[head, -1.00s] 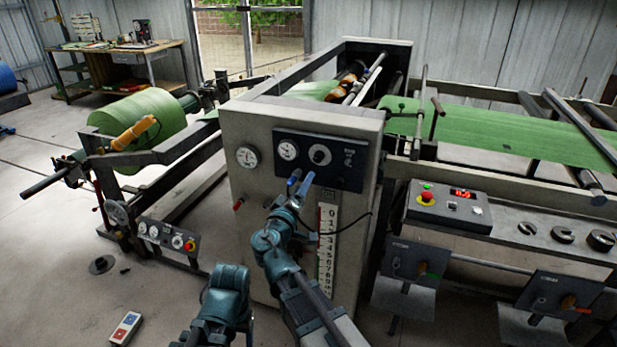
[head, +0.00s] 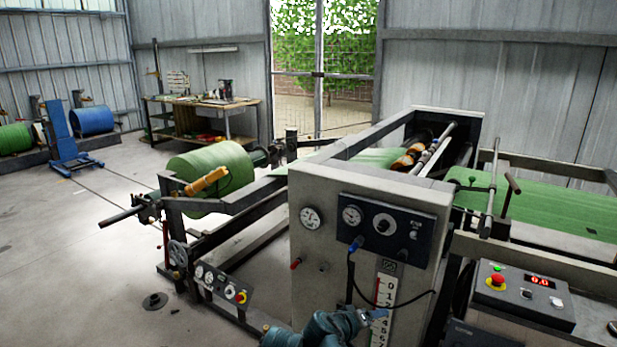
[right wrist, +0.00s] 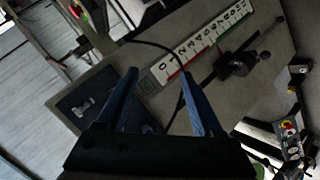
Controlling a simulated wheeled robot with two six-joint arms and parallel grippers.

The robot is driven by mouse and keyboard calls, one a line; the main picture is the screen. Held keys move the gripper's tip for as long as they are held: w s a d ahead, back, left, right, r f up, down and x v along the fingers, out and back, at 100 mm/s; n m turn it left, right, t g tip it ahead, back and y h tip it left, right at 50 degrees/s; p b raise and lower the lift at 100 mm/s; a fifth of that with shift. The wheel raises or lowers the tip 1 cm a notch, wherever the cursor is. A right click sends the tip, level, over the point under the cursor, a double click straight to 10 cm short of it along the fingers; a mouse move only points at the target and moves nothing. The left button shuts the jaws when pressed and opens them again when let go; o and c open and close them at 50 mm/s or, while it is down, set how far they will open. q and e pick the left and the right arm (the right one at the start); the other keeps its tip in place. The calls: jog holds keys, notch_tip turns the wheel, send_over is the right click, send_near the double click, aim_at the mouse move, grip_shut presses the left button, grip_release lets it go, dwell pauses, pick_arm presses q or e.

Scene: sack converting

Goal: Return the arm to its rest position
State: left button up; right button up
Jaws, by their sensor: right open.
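My right arm (head: 338,326) is low at the bottom edge of the head view, in front of the grey machine cabinet (head: 330,262). Its gripper shows only as a small blue tip (head: 377,313) beside the numbered scale (head: 386,292). In the right wrist view my right gripper (right wrist: 160,70) is open, its two blue fingers apart with nothing held between them. The cabinet face and the scale (right wrist: 205,45) lie beyond the fingers. My left gripper is not in view.
A control box (head: 522,293) with a red button stands at right. A green roll (head: 208,172) is at left. Open floor (head: 70,250) lies far left.

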jog(key=s+a+f+n+g+y, duration=0.1)
jog(key=s+a+f+g+y, duration=0.35)
jog(key=s, duration=0.35)
jog(key=s+a+f+n+g+y, duration=0.1)
jog(key=s+a+f+g+y, duration=0.25)
jog(key=s+a+f, duration=0.35)
notch_tip(320, 180, up, 13)
jog(key=s+p, duration=0.1)
jog(key=p, duration=1.1)
jog(key=shift+s+r, duration=0.15)
jog(key=shift+s, duration=0.15)
jog(key=shift+d, duration=0.2)
